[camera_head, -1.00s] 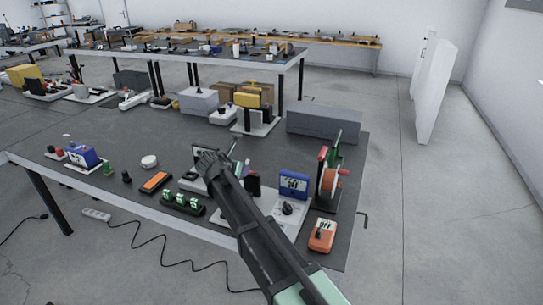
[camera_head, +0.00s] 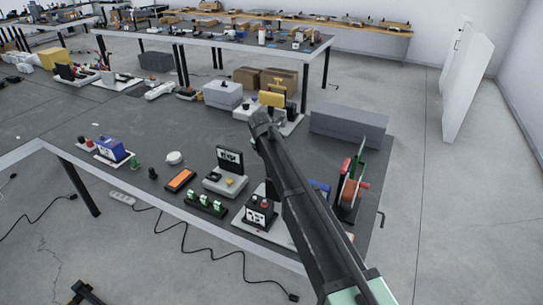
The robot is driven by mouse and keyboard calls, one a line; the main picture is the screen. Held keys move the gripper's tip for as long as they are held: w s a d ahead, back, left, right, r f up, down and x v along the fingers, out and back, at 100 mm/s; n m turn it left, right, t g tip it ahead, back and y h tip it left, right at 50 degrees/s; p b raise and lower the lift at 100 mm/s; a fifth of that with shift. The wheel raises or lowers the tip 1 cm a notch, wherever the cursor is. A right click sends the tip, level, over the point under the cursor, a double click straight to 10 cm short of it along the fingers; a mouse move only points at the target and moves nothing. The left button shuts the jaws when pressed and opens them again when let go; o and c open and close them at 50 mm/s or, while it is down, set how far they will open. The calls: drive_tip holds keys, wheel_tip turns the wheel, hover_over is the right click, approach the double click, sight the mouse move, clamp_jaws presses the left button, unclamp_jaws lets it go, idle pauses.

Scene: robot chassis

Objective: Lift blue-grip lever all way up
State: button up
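I cannot make out a lever with a blue grip. A blue boxed device (camera_head: 110,149) stands on a white base at the left of the near table, with a small red part beside it. Another blue panel (camera_head: 319,189) is mostly hidden behind my arm. My gripper (camera_head: 262,124) is dark and reaches over the table, in front of a yellow device (camera_head: 271,98) in the picture. Its fingertips point away from me, and their gap does not show. I see nothing clearly held in it.
The dark near table (camera_head: 60,118) carries a black device with a display (camera_head: 229,160), green switches (camera_head: 206,205), an orange box (camera_head: 180,180) and a red-and-green reel (camera_head: 352,183). A long grey box (camera_head: 348,126) lies behind. The table's left part has bare room.

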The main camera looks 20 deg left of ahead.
drive_tip(key=shift+w+r, duration=0.1)
drive_tip(key=shift+w, duration=0.25)
drive_tip(key=o, duration=0.9)
drive_tip(key=shift+o, duration=0.3)
drive_tip(key=shift+w+d, duration=0.1)
drive_tip(key=p+v, duration=1)
drive_tip(key=shift+s+r, duration=0.2)
drive_tip(key=shift+r, duration=0.1)
